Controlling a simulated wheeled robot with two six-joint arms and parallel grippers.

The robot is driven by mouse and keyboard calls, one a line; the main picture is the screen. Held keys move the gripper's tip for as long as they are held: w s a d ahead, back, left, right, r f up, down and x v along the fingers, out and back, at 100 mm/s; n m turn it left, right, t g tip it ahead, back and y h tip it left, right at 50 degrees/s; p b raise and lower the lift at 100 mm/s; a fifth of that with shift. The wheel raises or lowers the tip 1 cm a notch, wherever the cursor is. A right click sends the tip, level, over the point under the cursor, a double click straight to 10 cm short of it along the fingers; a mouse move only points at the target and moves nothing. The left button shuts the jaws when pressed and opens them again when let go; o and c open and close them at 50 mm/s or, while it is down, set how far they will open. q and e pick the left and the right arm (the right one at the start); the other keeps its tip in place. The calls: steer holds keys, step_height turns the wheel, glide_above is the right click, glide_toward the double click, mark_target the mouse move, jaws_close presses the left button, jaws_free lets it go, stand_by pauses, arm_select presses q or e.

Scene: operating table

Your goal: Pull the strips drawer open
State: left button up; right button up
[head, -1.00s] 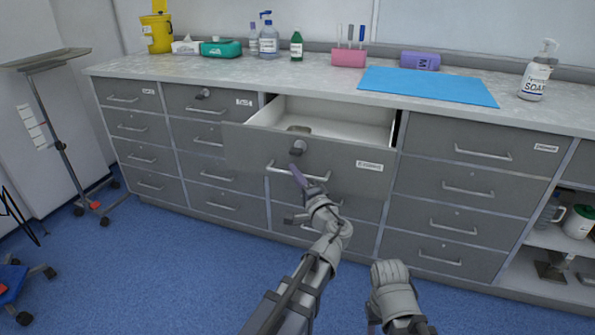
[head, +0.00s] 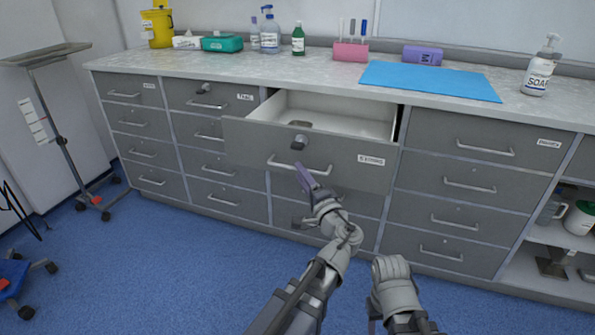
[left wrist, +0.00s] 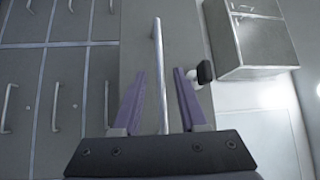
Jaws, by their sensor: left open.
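The strips drawer (head: 240,140) stands pulled out of the middle top row, its pale inside showing. Its label (head: 371,160) appears to read "STRIPS". A bar handle (head: 318,174) and a lock knob (head: 299,142) are on its front. My left gripper (head: 304,175) is at the handle. In the left wrist view its purple fingers (left wrist: 157,80) are open, one on each side of the handle bar (left wrist: 158,50), with gaps to both. The knob also shows there (left wrist: 205,71). Part of my right arm is at the bottom; its fingers are not visible.
The worktop (head: 310,81) above holds a blue mat (head: 430,82), a pink holder (head: 350,52), bottles and a soap dispenser (head: 539,68). Closed drawers lie on both sides and below. A tray stand (head: 62,140) is at far left.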

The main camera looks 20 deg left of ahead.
arm_select(q)
steer(key=shift+v, duration=2.25)
steer(key=s+a+f+n+g+h, duration=0.2)
steer(key=s+f+g, duration=0.15)
steer(key=f, duration=0.35)
steer(key=s+a+f+n+g+h, duration=0.2)
steer(key=f+g+h, duration=0.15)
steer(key=f, duration=0.35)
steer(key=s+a+f+n+g+h, duration=0.2)
steer(key=s+f+n+g, duration=0.15)
steer(key=f, duration=0.35)
steer(key=s+d+f+m+g+h, duration=0.2)
steer(key=s+d, duration=0.3)
steer(key=d, duration=0.4)
steer(key=s+d+f+m+g+h, duration=0.25)
steer(key=s+d, duration=0.25)
steer(key=d, duration=0.4)
step_height(320, 180, up, 38)
steer(key=n+p, duration=0.1)
steer(key=p, duration=3.5)
steer(key=shift+t+p, duration=0.35)
steer(key=shift+t, duration=0.05)
